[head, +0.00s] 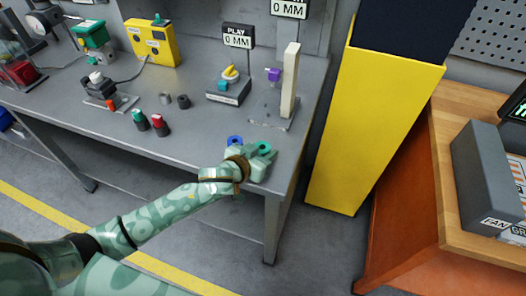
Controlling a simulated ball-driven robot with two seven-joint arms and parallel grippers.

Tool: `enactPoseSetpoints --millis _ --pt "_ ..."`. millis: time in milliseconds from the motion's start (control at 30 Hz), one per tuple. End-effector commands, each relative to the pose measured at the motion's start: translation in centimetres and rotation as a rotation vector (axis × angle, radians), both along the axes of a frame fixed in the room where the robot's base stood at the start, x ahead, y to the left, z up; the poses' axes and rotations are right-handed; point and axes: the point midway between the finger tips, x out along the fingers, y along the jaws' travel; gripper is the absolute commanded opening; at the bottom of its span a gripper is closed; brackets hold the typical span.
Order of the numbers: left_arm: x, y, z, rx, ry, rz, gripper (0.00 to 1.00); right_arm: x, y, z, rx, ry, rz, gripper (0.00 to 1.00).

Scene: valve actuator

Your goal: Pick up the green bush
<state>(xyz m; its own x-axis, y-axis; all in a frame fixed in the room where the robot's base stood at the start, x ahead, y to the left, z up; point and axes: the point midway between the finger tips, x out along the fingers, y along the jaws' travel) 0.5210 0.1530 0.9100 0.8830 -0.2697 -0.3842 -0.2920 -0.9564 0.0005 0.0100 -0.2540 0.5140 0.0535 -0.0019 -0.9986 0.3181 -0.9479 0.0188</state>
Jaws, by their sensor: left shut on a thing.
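The green bush (264,147) is a small teal ring near the front right edge of the grey workbench (205,150). My left gripper (262,155) reaches in from the lower left and is shut on the green bush. The fingers hide part of the bush, and I cannot tell whether it still touches the bench top. My right gripper is not in view.
A blue ring (235,140) lies just left of my gripper. Green-topped (139,119) and red-topped (160,124) cylinders stand further left. A post fixture (289,80) and a dial fixture (229,88) stand behind. A yellow cabinet (375,120) stands to the right.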

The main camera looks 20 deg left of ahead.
Motion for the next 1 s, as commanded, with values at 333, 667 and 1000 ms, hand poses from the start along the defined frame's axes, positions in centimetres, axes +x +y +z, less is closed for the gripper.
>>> enactPoseSetpoints --millis 333,667,1000 --pt "-1.8 3.3 7.5 0.004 -0.006 0.0 0.13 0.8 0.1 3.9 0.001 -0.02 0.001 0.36" --pt "-5.6 10.2 11.4 0.004 0.0 -0.001 0.13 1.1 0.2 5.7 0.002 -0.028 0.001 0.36" --pt "-6.8 12.6 12.1 -0.001 0.0 0.009 0.13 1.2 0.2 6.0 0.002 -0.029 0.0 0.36"
